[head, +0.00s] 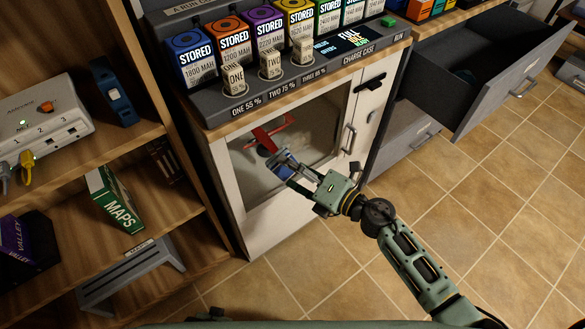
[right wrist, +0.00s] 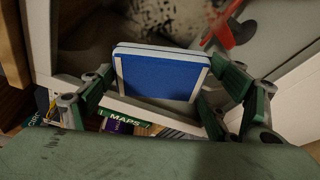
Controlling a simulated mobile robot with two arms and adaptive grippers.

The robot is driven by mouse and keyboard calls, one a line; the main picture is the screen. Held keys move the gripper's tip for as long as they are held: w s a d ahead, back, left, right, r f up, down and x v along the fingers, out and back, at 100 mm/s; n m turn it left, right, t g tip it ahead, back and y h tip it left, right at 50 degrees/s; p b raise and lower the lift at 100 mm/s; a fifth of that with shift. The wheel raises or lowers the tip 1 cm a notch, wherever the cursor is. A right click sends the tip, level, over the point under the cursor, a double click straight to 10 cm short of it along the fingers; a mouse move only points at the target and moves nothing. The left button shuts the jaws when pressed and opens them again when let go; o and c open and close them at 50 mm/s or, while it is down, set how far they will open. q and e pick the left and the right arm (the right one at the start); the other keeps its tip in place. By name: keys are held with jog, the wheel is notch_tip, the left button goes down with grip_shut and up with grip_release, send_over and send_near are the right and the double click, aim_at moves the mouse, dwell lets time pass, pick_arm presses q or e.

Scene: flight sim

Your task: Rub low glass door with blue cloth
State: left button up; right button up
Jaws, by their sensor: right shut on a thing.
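The low glass door (head: 310,115) is the pale-framed front of the cabinet under the charging counter, and it looks shut. A red model plane (head: 268,132) shows behind its glass. My right gripper (head: 286,167) is in front of the lower left part of the pane. It is shut on the blue cloth (right wrist: 158,78), a flat blue pad with pale edges, held between the fingers in the right wrist view. The cloth (head: 282,171) is partly covered by the fingers in the head view. I cannot tell whether it touches the glass. My left gripper is out of view.
The counter edge (head: 300,90) with several battery packs overhangs the door. A wooden shelf (head: 75,175) with a green MAPS box (head: 116,200) stands at left. A grey drawer (head: 480,75) is pulled out at right. The tiled floor (head: 440,190) in front is clear.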

aim_at(311, 138)
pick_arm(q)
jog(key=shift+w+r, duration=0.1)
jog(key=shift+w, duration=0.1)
pick_arm(e)
jog(key=shift+w+a, duration=0.3)
jog(key=shift+w, duration=0.1)
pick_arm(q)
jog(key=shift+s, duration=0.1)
pick_arm(e)
jog(key=shift+w+a, duration=0.15)
jog(key=shift+w, duration=0.1)
